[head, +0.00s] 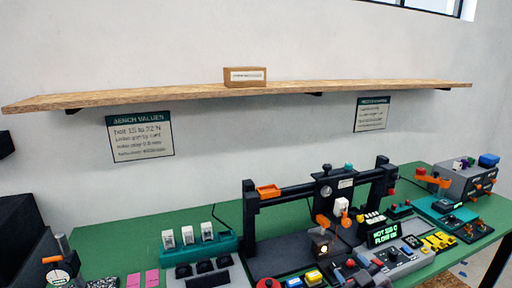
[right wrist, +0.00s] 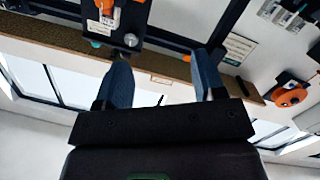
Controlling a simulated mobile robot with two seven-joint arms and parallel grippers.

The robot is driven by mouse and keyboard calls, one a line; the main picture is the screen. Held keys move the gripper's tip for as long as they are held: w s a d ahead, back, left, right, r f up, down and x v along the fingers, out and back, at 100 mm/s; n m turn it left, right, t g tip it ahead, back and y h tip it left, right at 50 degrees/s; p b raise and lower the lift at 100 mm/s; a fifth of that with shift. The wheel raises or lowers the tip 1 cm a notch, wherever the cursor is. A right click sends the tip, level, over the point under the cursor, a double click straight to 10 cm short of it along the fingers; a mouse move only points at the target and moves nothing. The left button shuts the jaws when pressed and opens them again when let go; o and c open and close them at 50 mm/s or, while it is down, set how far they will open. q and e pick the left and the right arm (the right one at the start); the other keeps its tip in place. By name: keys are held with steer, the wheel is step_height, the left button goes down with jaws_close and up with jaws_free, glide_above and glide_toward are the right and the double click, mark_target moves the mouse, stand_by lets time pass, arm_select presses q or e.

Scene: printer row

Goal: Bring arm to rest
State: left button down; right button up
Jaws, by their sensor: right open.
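My right gripper (right wrist: 162,76) shows in the right wrist view, with two blue fingers spread apart. Nothing is held between them; the wall and the brown shelf edge show through the gap. I cannot make out either gripper clearly in the head view. The green bench (head: 130,238) stands below and ahead, and a black printer frame (head: 300,190) stands on it. In the right wrist view, a black printer part (right wrist: 112,22) with an orange piece appears beyond the fingers. I cannot tell how far it is from them.
A long wooden shelf (head: 170,94) on the wall holds a small labelled box (head: 245,77). White blocks stand in a teal holder (head: 200,247). A lit display (head: 384,234) and a grey machine (head: 466,182) stand to the right. The bench's left part has bare green space.

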steer(key=s+d+f+m+g+h, duration=0.1)
steer(key=s+f+m+g+h, duration=0.1)
steer(key=s+f, duration=0.7)
steer(key=s+d+f+m+g+h, duration=0.2)
steer(key=s+f+m, duration=0.3)
steer(key=s, duration=1.2)
step_height(320, 180, down, 4)
steer(key=shift+d+f+g+b, duration=0.2)
steer(key=shift+d+g+b, duration=0.1)
steer(key=shift+b, duration=0.1)
steer(key=shift+r, duration=0.1)
steer(key=shift+c, duration=0.4)
steer(key=shift+d, duration=0.15)
